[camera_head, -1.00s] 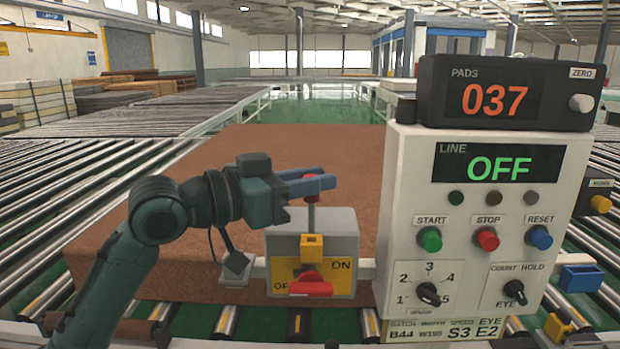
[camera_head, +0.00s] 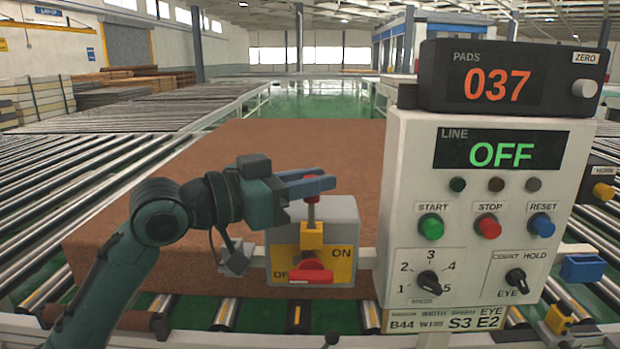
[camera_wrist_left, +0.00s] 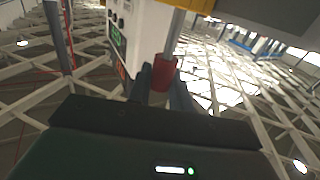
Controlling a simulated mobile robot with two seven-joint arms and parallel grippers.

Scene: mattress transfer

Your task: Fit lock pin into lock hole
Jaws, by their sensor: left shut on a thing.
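The lock pin (camera_head: 311,211) has a red knob and a thin grey shaft, and it stands upright in front of the grey switch box (camera_head: 345,213). My left gripper (camera_head: 308,187) is shut on the knob. In the left wrist view the red knob (camera_wrist_left: 165,67) sits between my fingers. The shaft points down to a yellow block (camera_head: 312,235) on the switch's yellow ON/OFF plate (camera_head: 344,268). The lock hole itself is hidden, and I cannot tell whether the tip is in it. A red switch handle (camera_head: 311,273) lies below the block. My right gripper is out of view.
A white control panel (camera_head: 400,200) with buttons and dials stands close to the right; its display reads OFF. A black PADS counter (camera_head: 440,78) sits on top. A large brown mattress (camera_head: 180,215) lies behind my arm, with roller conveyors (camera_head: 40,215) to the left.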

